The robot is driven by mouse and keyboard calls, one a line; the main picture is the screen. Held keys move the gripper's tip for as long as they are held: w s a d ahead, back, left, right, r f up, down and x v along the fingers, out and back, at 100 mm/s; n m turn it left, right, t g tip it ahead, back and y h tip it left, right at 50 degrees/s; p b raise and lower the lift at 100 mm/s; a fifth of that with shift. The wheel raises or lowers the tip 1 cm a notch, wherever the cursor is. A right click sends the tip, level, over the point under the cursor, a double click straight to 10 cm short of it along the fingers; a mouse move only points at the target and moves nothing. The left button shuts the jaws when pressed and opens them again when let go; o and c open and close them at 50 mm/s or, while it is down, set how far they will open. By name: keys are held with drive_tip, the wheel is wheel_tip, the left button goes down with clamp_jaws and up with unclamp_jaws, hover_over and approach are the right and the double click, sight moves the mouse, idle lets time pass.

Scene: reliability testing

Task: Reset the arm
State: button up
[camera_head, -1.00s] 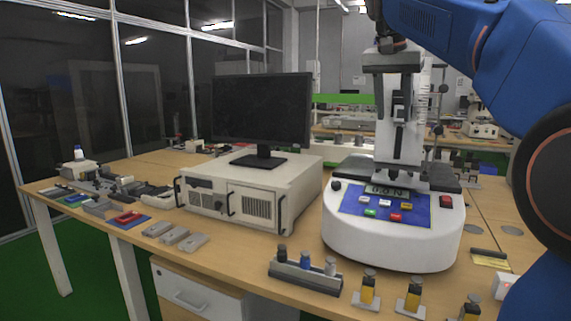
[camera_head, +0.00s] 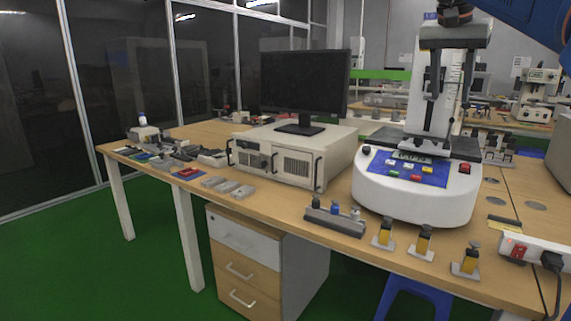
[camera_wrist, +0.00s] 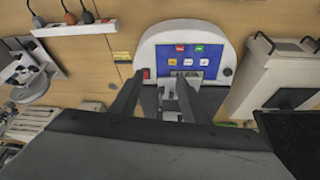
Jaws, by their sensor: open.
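My gripper (camera_head: 441,122) hangs fingers-down in front of the white test machine (camera_head: 405,200), which has a blue button panel and a small display. In the wrist view my gripper (camera_wrist: 160,95) shows two dark fingers spread apart with nothing held between them. The test machine (camera_wrist: 150,42) lies beyond the fingertips there, and its grey column part shows in the gap. I cannot tell how far the fingers are from the machine. My blue arm enters at the upper right of the head view.
A monitor (camera_head: 305,82) stands on a beige computer case (camera_head: 275,158) left of the machine. A grey rack (camera_head: 335,221) and several yellow-and-black fixtures (camera_head: 424,243) line the table's front edge. A power strip (camera_head: 535,252) is at right. Green floor is open at left.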

drive_tip(key=s+a+f+n+y, duration=0.1)
drive_tip(key=s+a+f+n, duration=0.2)
drive_tip(key=s+f, duration=0.6)
drive_tip(key=s+a+f+n+t+y, duration=0.1)
drive_tip(key=s+a+f+n, duration=0.2)
drive_tip(key=s+f, duration=0.6)
drive_tip(key=s+a+f+n+y, duration=0.1)
drive_tip(key=s+f, duration=0.8)
drive_tip(key=f, duration=1.5)
drive_tip(key=shift+s+a+f+n, duration=0.2)
drive_tip(key=shift+a+n, duration=0.7)
